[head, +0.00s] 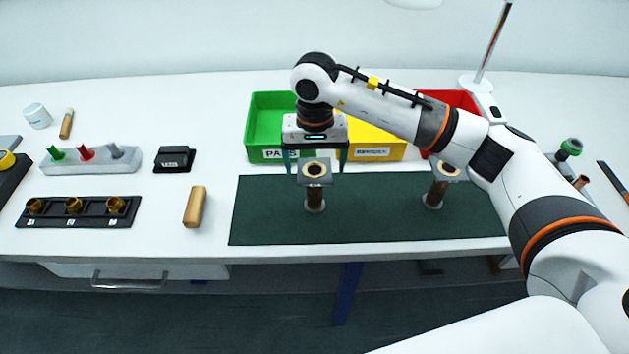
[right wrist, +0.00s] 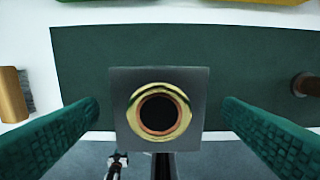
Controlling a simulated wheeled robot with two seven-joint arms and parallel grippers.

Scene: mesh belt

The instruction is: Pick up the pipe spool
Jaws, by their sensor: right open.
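A pipe spool (head: 315,196) stands upright on the dark green mat (head: 265,212), with a square grey flange and brass ring on top and a round foot. My right gripper (head: 315,170) is open above it, pointing down, with one finger on each side of the flange. In the right wrist view the spool's flange (right wrist: 122,90) lies between the two green ribbed fingers, with a gap on both sides. A second similar spool (head: 434,195) stands further right on the mat, its top partly behind my right arm; part of it shows in the right wrist view (right wrist: 308,85). My left gripper is out of view.
Green (head: 262,120), yellow (head: 392,152) and red (head: 455,98) bins stand behind the mat. A wooden block (head: 195,207), black holder with brass fittings (head: 90,218), grey peg rack (head: 82,166) and black box (head: 174,159) lie left. The mat between the spools is clear.

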